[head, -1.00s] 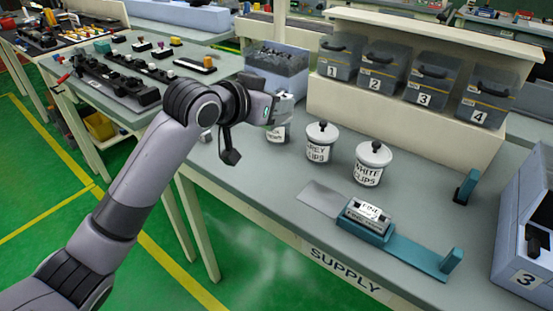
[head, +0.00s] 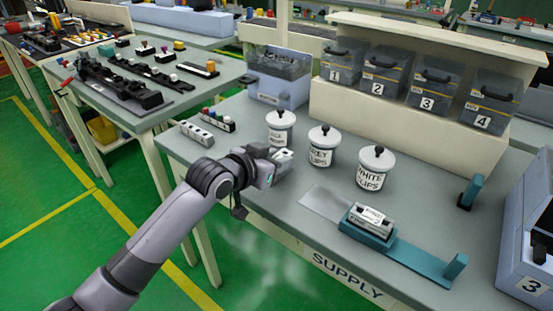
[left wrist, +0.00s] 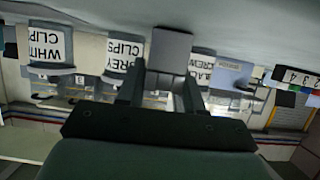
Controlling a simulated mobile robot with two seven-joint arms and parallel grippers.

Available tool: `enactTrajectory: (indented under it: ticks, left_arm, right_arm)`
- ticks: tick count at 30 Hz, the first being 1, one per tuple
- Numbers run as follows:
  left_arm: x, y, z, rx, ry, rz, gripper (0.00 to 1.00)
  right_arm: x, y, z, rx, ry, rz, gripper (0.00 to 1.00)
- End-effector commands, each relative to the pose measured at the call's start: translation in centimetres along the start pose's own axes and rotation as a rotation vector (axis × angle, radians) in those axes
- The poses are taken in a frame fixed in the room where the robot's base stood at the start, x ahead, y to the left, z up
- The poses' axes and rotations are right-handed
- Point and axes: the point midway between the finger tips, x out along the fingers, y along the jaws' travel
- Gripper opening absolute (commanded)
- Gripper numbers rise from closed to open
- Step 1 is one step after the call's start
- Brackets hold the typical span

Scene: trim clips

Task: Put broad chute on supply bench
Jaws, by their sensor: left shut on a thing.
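My left gripper (head: 279,167) is over the front left of the supply bench (head: 262,222), in front of the jars. It is shut on a small grey block-like piece (head: 284,156), which I take to be the broad chute; no label on it can be read. In the left wrist view the grey piece (left wrist: 171,50) sits between the two dark fingers (left wrist: 160,90). I cannot tell whether it touches the bench. A piece labelled FINE (head: 371,216) lies in a teal fixture (head: 410,256) on the bench. My right gripper is not in view.
Three lidded jars, black (head: 280,128), grey (head: 321,147) and white (head: 373,169), stand behind the gripper. Two small strips (head: 196,133) lie at the bench's left. Numbered bins (head: 428,85) are at the back; a blue case (head: 530,240) is at right.

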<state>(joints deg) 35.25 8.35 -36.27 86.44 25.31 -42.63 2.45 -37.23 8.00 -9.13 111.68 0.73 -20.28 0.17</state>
Motion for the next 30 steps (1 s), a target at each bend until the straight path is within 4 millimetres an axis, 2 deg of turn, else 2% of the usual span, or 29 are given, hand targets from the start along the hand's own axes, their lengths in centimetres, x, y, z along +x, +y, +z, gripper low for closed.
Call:
enactTrajectory:
  ticks: [5,6,8,9,20,26,30]
  left_arm:
    - [0.1,0.0,0.1,0.0,0.002,0.0,0.01]
    - [0.1,0.0,0.3,0.0,0.0,0.0,0.39]
    - [0.1,0.0,0.2,0.0,0.0,0.0,0.59]
    - [0.1,0.0,0.2,0.0,0.0,0.0,0.61]
    - [-0.2,0.0,-0.1,0.0,-0.001,0.0,0.61]
    - [-2.1,0.0,-0.1,0.001,0.0,0.0,0.61]
    - [-4.2,-0.1,-0.1,0.001,0.0,-0.001,0.61]
  right_arm:
    - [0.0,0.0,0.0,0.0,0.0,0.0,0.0]
    - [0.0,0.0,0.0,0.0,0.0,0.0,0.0]
    - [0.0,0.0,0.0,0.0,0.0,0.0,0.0]
    - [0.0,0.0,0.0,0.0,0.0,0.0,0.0]
    - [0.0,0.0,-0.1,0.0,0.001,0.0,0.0]
    - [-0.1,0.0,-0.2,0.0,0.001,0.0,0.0]
    - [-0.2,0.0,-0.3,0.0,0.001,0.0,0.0]
